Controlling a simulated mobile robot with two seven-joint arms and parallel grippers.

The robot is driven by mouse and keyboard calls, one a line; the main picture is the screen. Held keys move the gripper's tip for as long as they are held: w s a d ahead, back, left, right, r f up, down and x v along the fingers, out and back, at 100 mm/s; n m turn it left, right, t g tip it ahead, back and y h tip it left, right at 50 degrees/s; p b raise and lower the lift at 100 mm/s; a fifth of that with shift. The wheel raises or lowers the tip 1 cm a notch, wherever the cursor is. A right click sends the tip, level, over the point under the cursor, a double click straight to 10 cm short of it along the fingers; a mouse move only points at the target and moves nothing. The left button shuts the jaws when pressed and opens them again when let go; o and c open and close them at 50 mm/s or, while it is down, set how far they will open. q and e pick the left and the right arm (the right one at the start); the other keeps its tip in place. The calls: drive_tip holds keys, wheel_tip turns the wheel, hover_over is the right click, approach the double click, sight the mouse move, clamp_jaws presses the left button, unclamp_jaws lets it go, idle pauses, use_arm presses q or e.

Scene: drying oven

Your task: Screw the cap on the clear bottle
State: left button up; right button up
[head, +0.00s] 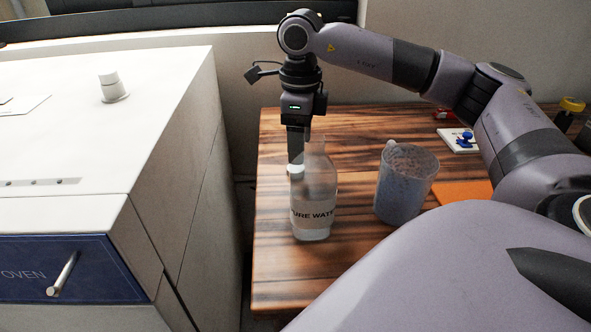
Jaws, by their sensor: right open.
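The clear bottle (314,205), labelled "PURE WATER", stands upright near the left side of the wooden table. No cap shows on its neck. My right gripper (296,155) points straight down just behind and left of the bottle's neck, and its jaws are open. A small white piece (295,171) shows at its fingertips, partly behind the bottle. It may be the cap, but I cannot tell for sure, nor whether the fingers touch it. My left gripper is not in view.
A bluish, speckled jug (406,184) stands right of the bottle. Behind it are a white item with a blue part (460,140) and an orange sheet (462,193). The white oven (100,120) stands left, across a gap. The table's front left is clear.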

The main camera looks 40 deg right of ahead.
drive_tip(key=f+b, duration=0.1)
drive_tip(key=f, duration=0.4)
drive_tip(key=shift+w+f, duration=0.1)
drive_tip(key=shift+w, duration=0.1)
drive_tip(key=c, duration=1.1)
